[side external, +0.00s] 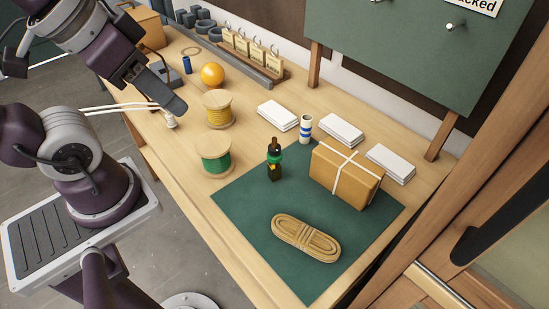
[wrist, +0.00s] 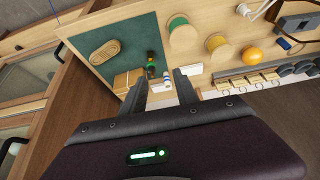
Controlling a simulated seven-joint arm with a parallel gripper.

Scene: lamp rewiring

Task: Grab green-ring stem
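A small dark upright piece with a green ring around its middle (side external: 274,158), which looks like the green-ring stem, stands on the green mat (side external: 235,200), left of the wrapped box. My gripper (side external: 172,88) is over the table's back left part, well away from the stem. In the wrist view its two fingers (wrist: 160,80) are apart with nothing held between them.
A tied brown box (side external: 345,175) and a blue-striped white cylinder (side external: 305,127) stand close to the stem. A rope bundle (side external: 306,238) lies on the mat. Green (side external: 214,155) and yellow (side external: 218,109) spools, an orange ball (side external: 212,75) and white stacks (side external: 278,115) are nearby.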

